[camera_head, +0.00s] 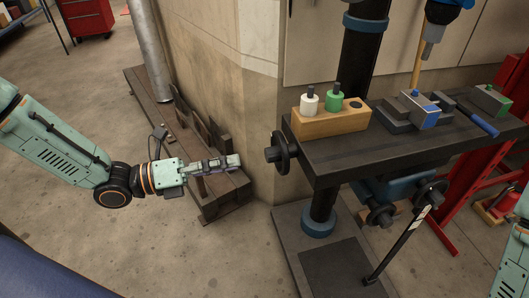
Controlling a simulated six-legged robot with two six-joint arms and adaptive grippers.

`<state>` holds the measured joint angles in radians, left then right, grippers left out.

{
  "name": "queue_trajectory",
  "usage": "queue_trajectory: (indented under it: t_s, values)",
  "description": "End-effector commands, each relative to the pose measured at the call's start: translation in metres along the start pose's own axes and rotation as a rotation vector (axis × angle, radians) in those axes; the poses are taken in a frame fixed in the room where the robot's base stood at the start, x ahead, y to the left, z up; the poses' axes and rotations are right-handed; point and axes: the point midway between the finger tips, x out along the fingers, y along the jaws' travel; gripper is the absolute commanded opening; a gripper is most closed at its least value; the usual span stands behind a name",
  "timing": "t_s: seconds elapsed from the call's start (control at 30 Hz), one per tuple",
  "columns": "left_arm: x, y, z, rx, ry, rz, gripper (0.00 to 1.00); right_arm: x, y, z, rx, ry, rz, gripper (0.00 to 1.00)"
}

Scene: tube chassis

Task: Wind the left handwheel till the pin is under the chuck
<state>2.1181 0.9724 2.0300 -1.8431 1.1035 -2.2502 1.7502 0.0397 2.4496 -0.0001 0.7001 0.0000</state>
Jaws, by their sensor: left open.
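The left handwheel (281,153) is a dark wheel with a hub knob, on the left end of the black drill-press table (400,150). My left gripper (236,161) is open and empty, a short gap to the left of this wheel, pointing right towards it. It is not touching the wheel. The chuck (433,40) hangs at the upper right, above and behind the table. I cannot tell which piece is the pin. My right gripper is out of view.
A grey vise with a blue part (424,104) and a blue-handled tool (478,122) lie on the table. A dark column (366,50) rises behind. Low timber (222,190) lies under my left gripper.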

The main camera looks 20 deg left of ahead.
Motion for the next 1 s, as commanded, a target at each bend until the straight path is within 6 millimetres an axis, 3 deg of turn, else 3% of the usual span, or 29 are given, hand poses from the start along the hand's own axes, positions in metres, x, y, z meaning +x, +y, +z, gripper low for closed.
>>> queue_trajectory:
  t_s: [0.27,1.0]
  values:
    - [0.003,-0.002,-0.001,0.109,-0.004,-0.006,0.53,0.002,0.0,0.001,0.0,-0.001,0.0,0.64]
    - [0.074,0.0,0.001,0.106,0.001,-0.008,0.53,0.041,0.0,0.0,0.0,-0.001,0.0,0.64]
